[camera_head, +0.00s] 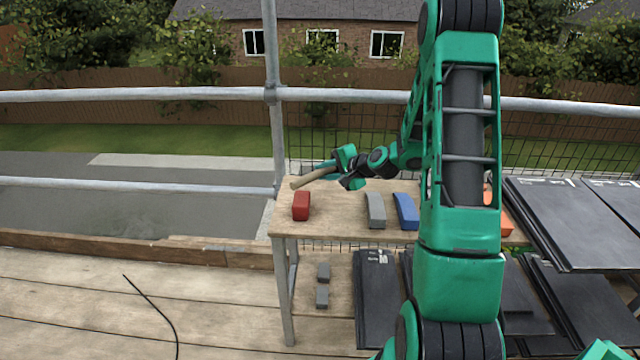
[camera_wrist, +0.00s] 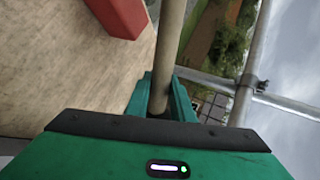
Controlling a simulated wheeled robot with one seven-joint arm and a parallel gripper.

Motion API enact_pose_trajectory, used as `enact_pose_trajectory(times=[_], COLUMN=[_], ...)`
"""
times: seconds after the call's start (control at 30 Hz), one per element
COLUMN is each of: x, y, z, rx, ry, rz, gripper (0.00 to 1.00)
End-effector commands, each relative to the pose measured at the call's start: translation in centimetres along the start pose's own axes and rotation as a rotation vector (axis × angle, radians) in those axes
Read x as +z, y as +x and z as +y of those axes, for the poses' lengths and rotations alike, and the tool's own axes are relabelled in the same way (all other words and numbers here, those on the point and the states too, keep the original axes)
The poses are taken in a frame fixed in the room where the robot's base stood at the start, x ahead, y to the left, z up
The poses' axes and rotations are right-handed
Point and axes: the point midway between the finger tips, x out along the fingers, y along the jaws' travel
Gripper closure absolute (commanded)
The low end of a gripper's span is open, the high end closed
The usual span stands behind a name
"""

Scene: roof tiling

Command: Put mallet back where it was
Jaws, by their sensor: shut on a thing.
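The mallet shows as a pale wooden handle (camera_head: 314,177) in the head view, sticking out to the left of my gripper (camera_head: 345,168), above the left part of the wooden table. My gripper is shut on the handle. In the wrist view the handle (camera_wrist: 170,40) runs up from between the fingers of my gripper (camera_wrist: 161,98). I cannot make out the mallet's head for certain; a red block (camera_head: 301,206) on the table's left end, also in the wrist view (camera_wrist: 122,14), looks separate from the handle.
The wooden table (camera_head: 335,222) also bears a grey block (camera_head: 375,210), a blue block (camera_head: 406,211) and something orange (camera_head: 506,222) partly behind my arm. Dark tiles (camera_head: 580,220) lie at the right. A scaffold pole (camera_head: 275,130) stands behind the table's left end.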

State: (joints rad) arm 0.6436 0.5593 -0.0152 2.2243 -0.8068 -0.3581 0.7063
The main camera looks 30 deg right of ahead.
Motion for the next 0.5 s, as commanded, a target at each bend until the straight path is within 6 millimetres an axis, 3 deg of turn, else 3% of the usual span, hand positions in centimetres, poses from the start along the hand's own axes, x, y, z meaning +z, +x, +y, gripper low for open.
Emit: enact_pose_trajectory(times=[0.27,0.5], x=[0.0,0.0], y=[1.6,1.8], z=[2.7,3.0], rx=[0.000,-0.002], ry=[0.002,-0.001], rz=[-0.001,0.000], gripper=[1.00,1.00])
